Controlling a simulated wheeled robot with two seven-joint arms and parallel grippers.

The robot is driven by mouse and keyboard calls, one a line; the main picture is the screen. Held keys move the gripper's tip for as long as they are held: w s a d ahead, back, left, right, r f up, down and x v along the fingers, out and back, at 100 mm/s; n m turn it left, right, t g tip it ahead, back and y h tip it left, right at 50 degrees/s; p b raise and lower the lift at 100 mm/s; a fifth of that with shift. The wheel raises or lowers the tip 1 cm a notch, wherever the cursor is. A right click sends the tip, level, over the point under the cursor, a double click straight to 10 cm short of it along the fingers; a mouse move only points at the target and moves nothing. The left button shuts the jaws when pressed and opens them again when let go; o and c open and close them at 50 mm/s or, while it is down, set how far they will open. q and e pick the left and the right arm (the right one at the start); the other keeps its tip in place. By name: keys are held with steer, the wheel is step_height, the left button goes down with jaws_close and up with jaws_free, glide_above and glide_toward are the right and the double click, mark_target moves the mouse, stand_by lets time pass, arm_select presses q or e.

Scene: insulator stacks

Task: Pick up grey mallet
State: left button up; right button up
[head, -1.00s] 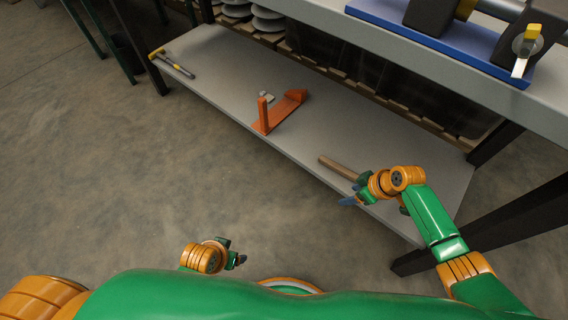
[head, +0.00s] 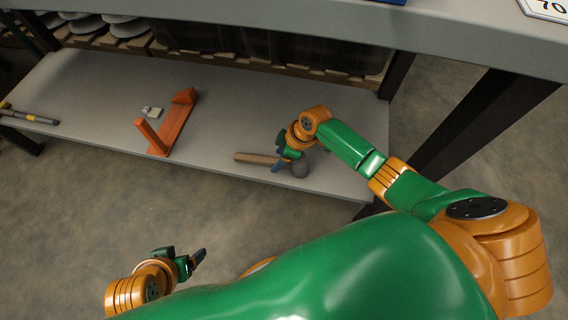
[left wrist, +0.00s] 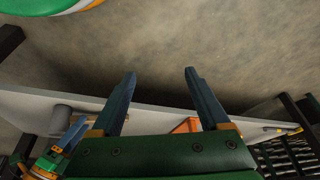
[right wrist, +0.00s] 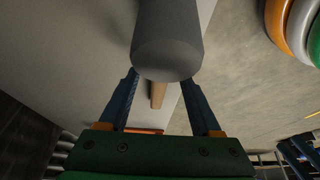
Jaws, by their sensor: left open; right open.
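The grey mallet lies on the lower shelf, with its wooden handle (head: 256,159) pointing left and its round grey head (head: 300,168) near the shelf's front edge. My right gripper (head: 281,160) is open at the mallet, close to where the handle meets the head, and partly covers it. In the right wrist view the grey mallet head (right wrist: 168,40) is large above the open fingers, and the handle (right wrist: 158,94) runs between them. I cannot tell whether the fingers touch it. My left gripper (head: 199,258) is open and empty over the floor, away from the shelf.
A yellow-and-grey hammer (head: 30,117) lies at the far left. The worktop (head: 300,25) overhangs above. A dark leg (head: 395,75) stands at the shelf's right.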

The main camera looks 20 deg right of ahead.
steer(key=b+x, duration=0.1)
steer(key=x, duration=0.1)
steer(key=shift+a+f, duration=0.15)
steer(key=shift+f, duration=0.25)
arm_select(q)
steer(key=w+d+r+t+h, duration=0.1)
steer(key=w+d+r+t, duration=0.2)
steer(key=w+r+t, duration=0.3)
steer(key=w+r, duration=0.1)
steer(key=w, duration=0.3)
steer(key=shift+r+t+h, duration=0.15)
steer(key=shift+t+h, duration=0.15)
steer(key=shift+t, duration=0.1)
arm_select(e)
jaws_close()
